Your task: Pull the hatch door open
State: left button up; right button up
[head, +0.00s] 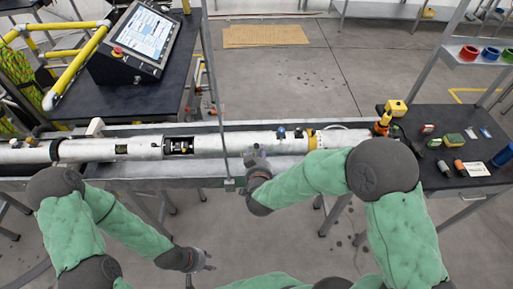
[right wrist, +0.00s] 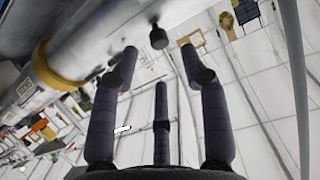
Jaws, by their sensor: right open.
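A long white tube (head: 225,143) lies across the bench in the head view, with a dark opening (head: 180,146) left of its middle. I cannot make out the hatch door's edges for certain. A small dark knob (right wrist: 158,38) sticks out from the white surface in the right wrist view. My right gripper (head: 256,158) is at the tube's near side, right of the opening. In the right wrist view its fingers (right wrist: 160,62) are spread and empty, with the knob beyond and between the tips, apparently untouched. My left gripper (head: 208,259) is open and empty, low in front of the bench.
A thin upright post (head: 216,90) stands close to my right gripper. A tilted control screen (head: 143,32) stands on the back left table. A dark table (head: 455,180) at the right holds several small tools and parts. The floor behind the tube is mostly clear around a cardboard sheet (head: 265,36).

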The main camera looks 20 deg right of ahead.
aim_at(257, 146)
jog(key=b+x, duration=0.1)
jog(key=x, duration=0.5)
jog(key=shift+w, duration=0.1)
grip_shut()
